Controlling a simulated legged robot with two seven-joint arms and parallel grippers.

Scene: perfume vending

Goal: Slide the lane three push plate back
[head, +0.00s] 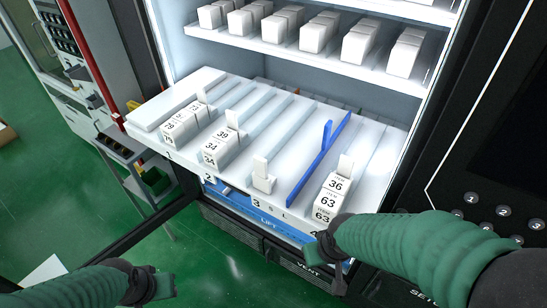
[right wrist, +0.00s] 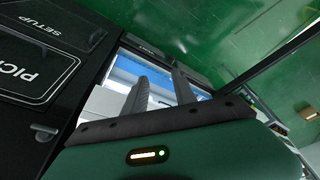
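The lane three push plate (head: 262,176) is a small white upright piece near the front end of lane three, behind the label 3 on the pulled-out white shelf (head: 152,115). No boxes stand in that lane. A tall blue divider (head: 318,165) stands just to its right. My right gripper (head: 328,252) is in front of the shelf's front right corner, apart from the plate. In the right wrist view its two fingers (right wrist: 160,92) are spread with nothing between them. My left gripper (head: 165,286) is low at the front left, away from the shelf; its fingers are unclear.
White numbered boxes stand in lane one (head: 180,125), lane two (head: 218,150) and lane four (head: 330,196). An upper shelf (head: 300,54) holds more white boxes above. A keypad panel (head: 490,212) is at the right. Green floor lies open at the left.

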